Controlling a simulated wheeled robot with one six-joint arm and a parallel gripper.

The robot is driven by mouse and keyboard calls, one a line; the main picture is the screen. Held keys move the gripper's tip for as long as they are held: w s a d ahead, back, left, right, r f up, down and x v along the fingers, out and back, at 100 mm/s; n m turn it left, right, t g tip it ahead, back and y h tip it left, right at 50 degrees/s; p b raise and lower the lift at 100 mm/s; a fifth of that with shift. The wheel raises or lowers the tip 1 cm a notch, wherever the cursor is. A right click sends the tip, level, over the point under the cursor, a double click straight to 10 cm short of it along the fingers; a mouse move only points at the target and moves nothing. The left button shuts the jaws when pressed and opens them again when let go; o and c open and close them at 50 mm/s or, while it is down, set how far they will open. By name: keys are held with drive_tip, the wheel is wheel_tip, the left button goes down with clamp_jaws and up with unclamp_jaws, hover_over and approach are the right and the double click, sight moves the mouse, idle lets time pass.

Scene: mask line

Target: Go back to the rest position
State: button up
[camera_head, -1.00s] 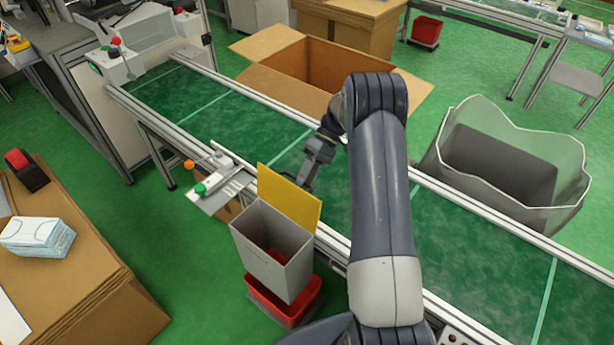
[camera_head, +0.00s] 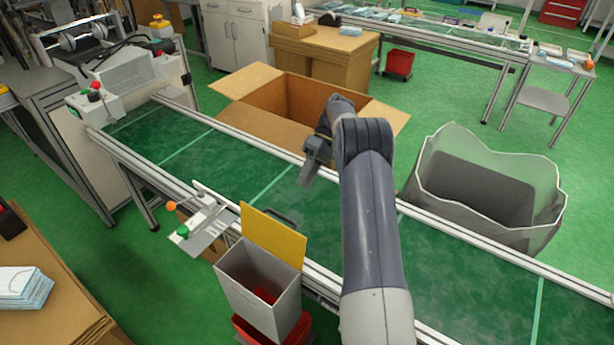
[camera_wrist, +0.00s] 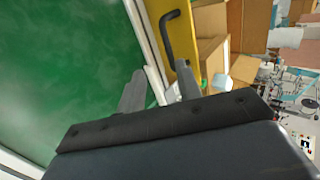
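My arm (camera_head: 372,220) reaches out over the green conveyor belt. My gripper (camera_head: 308,176) is above the belt, beyond the grey bin (camera_head: 258,290) with the raised yellow lid (camera_head: 274,236). In the wrist view, the two fingers of my gripper (camera_wrist: 160,84) stand apart with nothing held between them. Behind them I see the green belt (camera_wrist: 65,75), its metal rail, and the yellow lid with its dark handle (camera_wrist: 172,36). In the head view the gripper is small and its fingers are partly hidden.
An open cardboard box (camera_head: 285,105) stands behind the conveyor. A grey bin with a clear liner (camera_head: 490,190) is at the right. A red tray (camera_head: 245,330) sits under the lidded bin. A stack of masks (camera_head: 22,287) lies on cardboard at the left. The belt (camera_head: 235,165) looks empty.

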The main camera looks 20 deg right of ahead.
idle(0.6)
drive_tip(key=x, duration=1)
drive_tip(key=shift+s+a, duration=0.3)
drive_tip(key=shift+a, duration=0.1)
